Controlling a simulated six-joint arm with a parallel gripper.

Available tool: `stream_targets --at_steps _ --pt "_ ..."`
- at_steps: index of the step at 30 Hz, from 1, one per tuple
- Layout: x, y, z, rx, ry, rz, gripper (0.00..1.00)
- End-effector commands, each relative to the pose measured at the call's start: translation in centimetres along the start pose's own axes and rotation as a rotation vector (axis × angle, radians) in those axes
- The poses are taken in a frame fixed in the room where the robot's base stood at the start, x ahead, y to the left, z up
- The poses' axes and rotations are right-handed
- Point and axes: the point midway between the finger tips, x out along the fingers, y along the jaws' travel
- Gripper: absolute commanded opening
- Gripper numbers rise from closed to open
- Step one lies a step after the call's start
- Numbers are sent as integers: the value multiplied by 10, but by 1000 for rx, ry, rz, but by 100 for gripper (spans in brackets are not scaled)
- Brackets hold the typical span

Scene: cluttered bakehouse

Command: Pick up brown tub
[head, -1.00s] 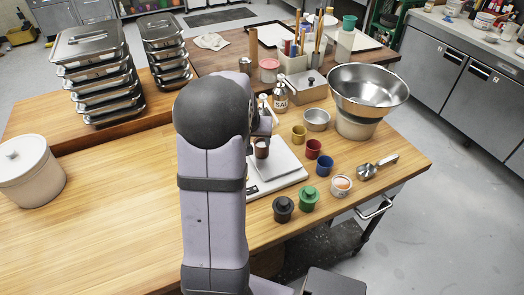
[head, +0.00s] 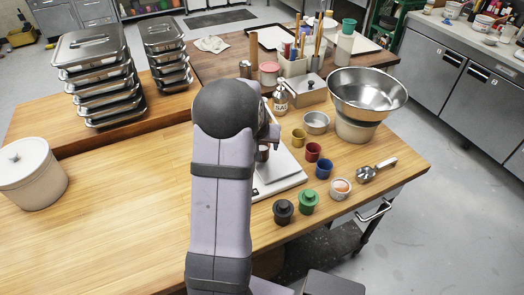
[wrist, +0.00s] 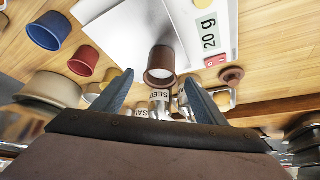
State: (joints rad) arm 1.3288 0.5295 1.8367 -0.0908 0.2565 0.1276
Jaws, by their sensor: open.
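The brown tub (wrist: 160,62) stands on the white scale (wrist: 125,28), whose display reads 20 g. In the wrist view it appears between and just beyond the tips of my open gripper (wrist: 158,76), with nothing held. In the head view the brown tub (head: 263,153) is partly hidden behind my arm, on the scale's pan (head: 281,167). I cannot tell the exact height gap between fingertips and tub.
Yellow (head: 299,135), red (head: 312,151) and blue (head: 324,169) tubs stand right of the scale. Black (head: 283,211) and green (head: 309,201) lidded tubs are nearer. A salt shaker (head: 280,98) and steel bowl (head: 316,122) stand behind.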

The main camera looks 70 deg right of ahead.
Motion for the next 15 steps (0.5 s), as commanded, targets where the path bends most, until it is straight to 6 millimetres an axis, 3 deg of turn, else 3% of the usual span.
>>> stream_targets --at_steps 15 --pt "41 -1 -2 0 -1 -1 66"
